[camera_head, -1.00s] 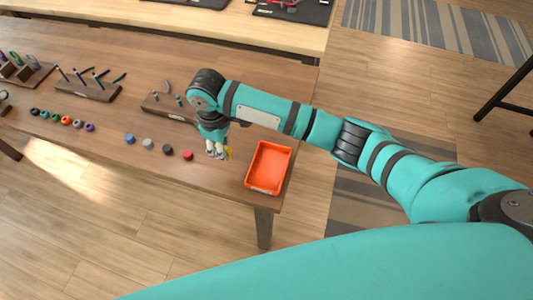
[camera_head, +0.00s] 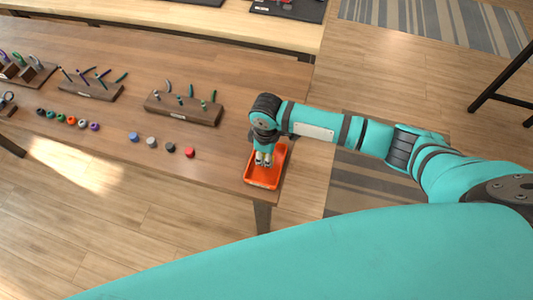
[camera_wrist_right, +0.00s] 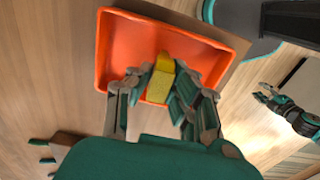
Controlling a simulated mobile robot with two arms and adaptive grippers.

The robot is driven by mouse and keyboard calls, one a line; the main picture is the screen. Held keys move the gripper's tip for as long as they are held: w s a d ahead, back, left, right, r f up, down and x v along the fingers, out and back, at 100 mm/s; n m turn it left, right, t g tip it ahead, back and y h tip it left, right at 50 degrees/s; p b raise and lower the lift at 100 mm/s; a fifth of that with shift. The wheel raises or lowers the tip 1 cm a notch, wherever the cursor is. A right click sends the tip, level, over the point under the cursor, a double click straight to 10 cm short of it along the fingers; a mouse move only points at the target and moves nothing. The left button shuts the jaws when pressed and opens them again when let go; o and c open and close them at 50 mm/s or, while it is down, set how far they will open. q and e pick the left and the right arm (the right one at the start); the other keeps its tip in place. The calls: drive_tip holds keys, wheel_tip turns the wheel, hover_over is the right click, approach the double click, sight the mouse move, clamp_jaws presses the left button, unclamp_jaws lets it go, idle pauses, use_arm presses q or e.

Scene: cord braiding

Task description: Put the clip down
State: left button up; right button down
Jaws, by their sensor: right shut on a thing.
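The yellow clip (camera_wrist_right: 160,82) is between the fingers of my right gripper (camera_wrist_right: 163,90), which is shut on it. In the right wrist view the clip is above the orange tray (camera_wrist_right: 118,45); I cannot tell whether it touches the tray floor. In the head view my right gripper (camera_head: 263,161) reaches down over the orange tray (camera_head: 262,184), and the clip is hidden there. My left gripper (camera_wrist_right: 262,92) shows small at the right of the right wrist view, over the floor, with its fingers apart.
The tray stands near the table's (camera_head: 225,178) right end. Left of it are a red cap (camera_head: 190,153), a black one (camera_head: 171,148), a grey one (camera_head: 152,143) and a blue one (camera_head: 133,137). A wooden peg holder (camera_head: 184,109) stands behind them.

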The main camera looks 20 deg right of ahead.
drive_tip(key=shift+f, duration=0.1)
drive_tip(key=c, duration=1.2)
unclamp_jaws()
drive_tip(key=shift+c, duration=0.2)
wheel_tip(320, 180, up, 12)
drive_tip(key=b, duration=0.1)
